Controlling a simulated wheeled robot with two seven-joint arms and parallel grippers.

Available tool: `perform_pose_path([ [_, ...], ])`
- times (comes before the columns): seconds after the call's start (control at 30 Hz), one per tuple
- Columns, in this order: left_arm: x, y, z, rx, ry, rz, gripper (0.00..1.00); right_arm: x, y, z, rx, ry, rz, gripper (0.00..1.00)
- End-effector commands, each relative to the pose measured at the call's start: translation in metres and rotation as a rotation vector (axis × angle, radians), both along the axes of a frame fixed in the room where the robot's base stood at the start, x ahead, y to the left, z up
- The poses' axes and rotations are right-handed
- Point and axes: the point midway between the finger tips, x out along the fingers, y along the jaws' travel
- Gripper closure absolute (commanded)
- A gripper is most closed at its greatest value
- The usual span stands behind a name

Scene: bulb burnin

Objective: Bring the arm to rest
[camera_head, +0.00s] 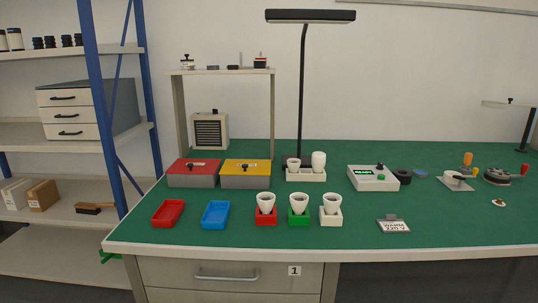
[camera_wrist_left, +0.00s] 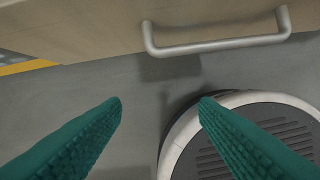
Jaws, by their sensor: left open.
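My left gripper (camera_wrist_left: 160,106) shows in the left wrist view with its two green ribbed fingers wide apart and nothing between them. It hangs over the grey floor, below a drawer handle (camera_wrist_left: 215,45) at the top of that view. Part of my round base shows under the right finger. In the head view neither arm nor gripper can be made out clearly. The same bench drawer, marked 1, has its handle (camera_head: 227,275) below the bench top there.
The green bench top (camera_head: 350,230) holds red (camera_head: 168,213) and blue (camera_head: 216,214) trays, two lidded boxes, and white cups in red, green and white holders. A tester (camera_head: 373,178) and a tall lamp (camera_head: 303,90) stand behind. A blue-post shelf (camera_head: 103,100) is at left.

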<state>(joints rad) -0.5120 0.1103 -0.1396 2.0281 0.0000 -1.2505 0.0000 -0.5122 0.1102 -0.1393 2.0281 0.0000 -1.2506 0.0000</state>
Motion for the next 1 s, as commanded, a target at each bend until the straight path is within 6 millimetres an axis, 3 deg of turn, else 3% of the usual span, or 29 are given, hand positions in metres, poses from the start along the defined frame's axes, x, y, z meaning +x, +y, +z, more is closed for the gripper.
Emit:
perform_pose_path([
  [0.17, -0.016, 0.001, -0.03, 0.004, 0.045, -0.007, 0.45, -0.015, -0.001, -0.03, -0.004, 0.045, 0.007, 0.67],
  [0.27, -0.036, 0.004, -0.053, 0.007, 0.07, -0.011, 0.45, -0.036, -0.004, -0.053, -0.007, 0.069, 0.012, 0.67],
  [0.43, -0.088, 0.012, -0.08, 0.012, 0.111, -0.021, 0.45, -0.088, -0.012, -0.08, -0.012, 0.111, 0.021, 0.67],
  [0.7, -0.171, 0.028, -0.089, 0.019, 0.155, -0.032, 0.45, -0.171, -0.028, -0.089, -0.019, 0.155, 0.032, 0.67],
  [0.8, -0.187, 0.031, -0.09, 0.02, 0.162, -0.035, 0.45, -0.187, -0.031, -0.09, -0.021, 0.161, 0.035, 0.67],
  [1.0, -0.194, 0.033, -0.093, 0.021, 0.163, -0.036, 0.45, -0.194, -0.033, -0.093, -0.02, 0.162, 0.036, 0.67],
])
